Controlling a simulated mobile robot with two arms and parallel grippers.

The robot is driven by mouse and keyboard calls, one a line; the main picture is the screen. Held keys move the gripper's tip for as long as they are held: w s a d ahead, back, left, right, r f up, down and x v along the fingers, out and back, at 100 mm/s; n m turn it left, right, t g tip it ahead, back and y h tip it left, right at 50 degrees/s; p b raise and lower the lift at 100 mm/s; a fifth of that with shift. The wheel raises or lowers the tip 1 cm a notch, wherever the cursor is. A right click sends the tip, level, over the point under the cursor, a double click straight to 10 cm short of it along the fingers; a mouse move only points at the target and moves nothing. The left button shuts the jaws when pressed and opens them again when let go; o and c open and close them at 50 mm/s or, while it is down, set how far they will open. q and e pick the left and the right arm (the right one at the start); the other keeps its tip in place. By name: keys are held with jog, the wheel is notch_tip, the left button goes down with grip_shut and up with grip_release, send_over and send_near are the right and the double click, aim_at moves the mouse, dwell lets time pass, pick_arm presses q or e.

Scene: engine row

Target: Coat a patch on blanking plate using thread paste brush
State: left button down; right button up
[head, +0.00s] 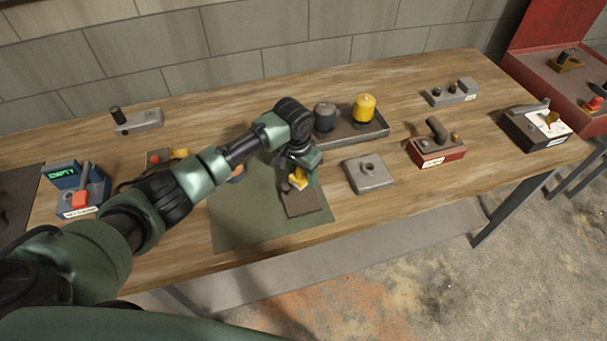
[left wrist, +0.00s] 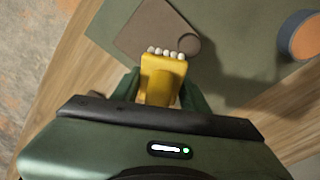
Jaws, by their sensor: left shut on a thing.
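The thread paste brush (head: 298,180) has a yellow body. In the left wrist view the brush (left wrist: 162,77) shows a row of pale bristle tips at its far end. My left gripper (head: 294,176) is shut on it. The blanking plate (head: 302,204), a flat brown plate, lies on the green mat under the gripper. In the left wrist view the plate (left wrist: 150,30) has a dark round spot near one corner, beside the bristles. The bristle tips overlap the plate's edge in that view; I cannot tell if they touch it. My right gripper is out of view.
The green mat (head: 240,225) lies at the bench's front edge. An orange and grey round thing (left wrist: 303,38) stands on it. A grey block with a round boss (head: 369,174) is just right. A tray (head: 355,136) with a black and a yellow-topped container stands behind. A red-based block (head: 435,150) is farther right.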

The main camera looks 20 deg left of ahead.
pick_arm(q)
notch_tip(320, 180, up, 3)
jog(key=shift+f+p, duration=0.1)
jog(key=shift+p, duration=0.3)
jog(key=shift+r, duration=1.4)
jog(key=shift+r, duration=1.5)
jog(key=shift+t+h, duration=0.6)
jog(key=shift+t, duration=0.1)
jog(key=shift+s+a+f+b, duration=0.1)
jog(key=shift+f+b, duration=0.65)
jog(key=shift+f, duration=0.95)
jog(key=shift+s+a+f+b, duration=0.1)
jog(key=shift+f+b, duration=0.6)
jog(key=shift+f, duration=1)
